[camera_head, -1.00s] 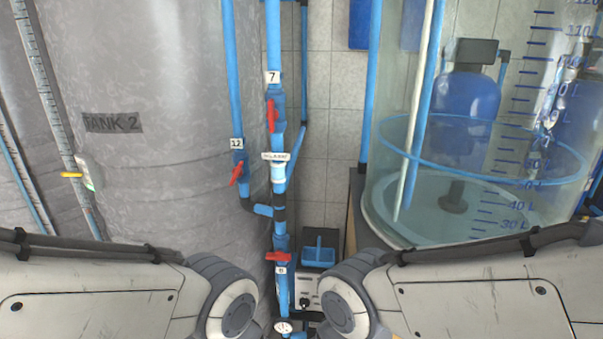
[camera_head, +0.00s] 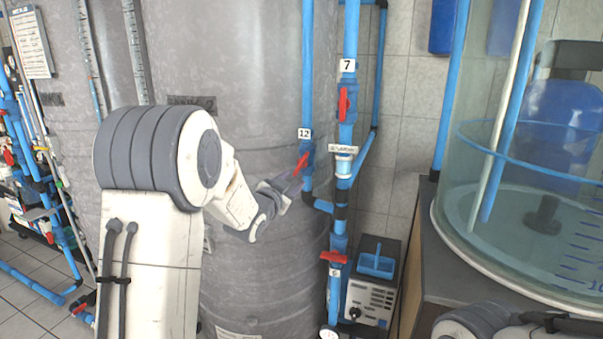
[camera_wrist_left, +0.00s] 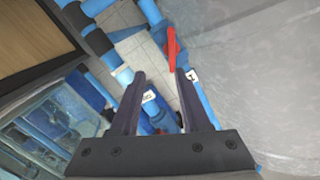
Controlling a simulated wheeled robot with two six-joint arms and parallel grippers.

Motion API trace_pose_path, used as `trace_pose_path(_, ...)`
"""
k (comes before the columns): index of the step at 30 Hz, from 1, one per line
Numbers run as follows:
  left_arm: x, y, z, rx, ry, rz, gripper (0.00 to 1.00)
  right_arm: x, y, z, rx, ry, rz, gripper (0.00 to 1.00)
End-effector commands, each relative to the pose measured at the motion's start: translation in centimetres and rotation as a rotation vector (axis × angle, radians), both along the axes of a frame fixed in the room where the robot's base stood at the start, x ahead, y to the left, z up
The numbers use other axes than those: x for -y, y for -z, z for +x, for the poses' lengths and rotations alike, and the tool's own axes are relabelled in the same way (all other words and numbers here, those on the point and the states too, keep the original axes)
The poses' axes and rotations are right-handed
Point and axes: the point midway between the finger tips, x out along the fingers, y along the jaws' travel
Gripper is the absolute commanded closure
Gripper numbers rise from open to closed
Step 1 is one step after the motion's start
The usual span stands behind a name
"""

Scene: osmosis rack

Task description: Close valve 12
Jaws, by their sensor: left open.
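Valve 12 is on the blue vertical pipe beside the grey tank, with a white "12" label (camera_head: 305,134) above it. Its red handle (camera_head: 301,163) slants from upper right to lower left across the pipe. My left gripper (camera_head: 286,187) is just left of and below the handle, fingers open and pointing towards it. In the left wrist view the open fingers (camera_wrist_left: 160,74) point at a red handle (camera_wrist_left: 171,50), which lies just beyond the fingertips. A finger partly covers the label (camera_wrist_left: 191,76) near it. My right gripper is out of view.
A neighbouring pipe carries valve 7 (camera_head: 343,103) and a lower red-handled valve (camera_head: 333,257). Tank 2 (camera_head: 260,90) stands close behind my left arm. A clear cylinder (camera_head: 470,190) stands on a bench at right. A box with a blue top (camera_head: 371,290) sits below.

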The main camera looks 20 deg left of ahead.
Motion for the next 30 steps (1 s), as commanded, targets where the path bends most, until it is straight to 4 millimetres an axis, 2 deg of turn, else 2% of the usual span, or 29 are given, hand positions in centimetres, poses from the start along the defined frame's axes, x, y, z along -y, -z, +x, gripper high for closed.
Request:
trace_pose_path(1,-1.1,0.0,0.2,0.029,-0.006,0.008,0.54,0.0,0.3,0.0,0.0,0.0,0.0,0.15)
trace_pose_path(3,-1.6,-0.4,0.4,0.056,-0.006,0.016,0.54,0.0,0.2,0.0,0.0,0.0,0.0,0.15)
trace_pose_path(8,-1.7,-0.8,2.0,0.069,-0.003,0.02,0.54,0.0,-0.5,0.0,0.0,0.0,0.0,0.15)
trace_pose_path(15,-1.5,-0.9,6.6,0.068,-0.003,0.019,0.54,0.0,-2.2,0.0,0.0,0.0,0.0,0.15)
trace_pose_path(21,-1.3,-0.8,9.5,0.068,-0.003,0.019,0.54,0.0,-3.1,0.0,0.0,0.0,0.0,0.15)
trace_pose_path(30,-1.3,-0.6,10.8,0.067,-0.003,0.018,0.54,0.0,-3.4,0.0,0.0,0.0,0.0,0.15)
